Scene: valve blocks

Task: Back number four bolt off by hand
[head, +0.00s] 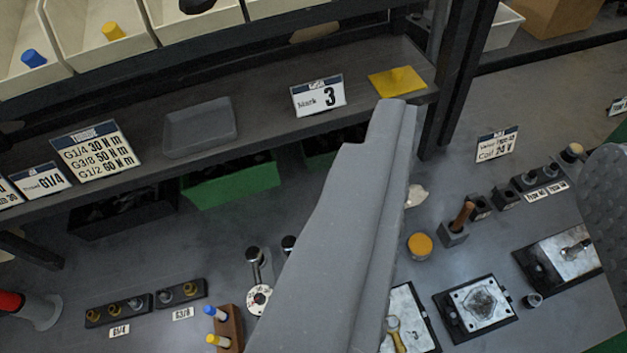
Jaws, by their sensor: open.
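My gripper (498,135) is open and empty; one large grey finger crosses the middle of the head view, and a textured grey part shows at the right edge. Three valve blocks with bright metal faces sit in dark trays at the lower right: one at the right (570,255), one in the middle (480,304), and one (408,308) partly hidden by my finger. The right block has a small fitting on its face. I cannot tell which bolt is number four. The gripper seems apart from the blocks.
A shelf (270,130) crosses the back with a "Mark 3" sign (318,96), a torque card (95,148) and a yellow pad (397,80).

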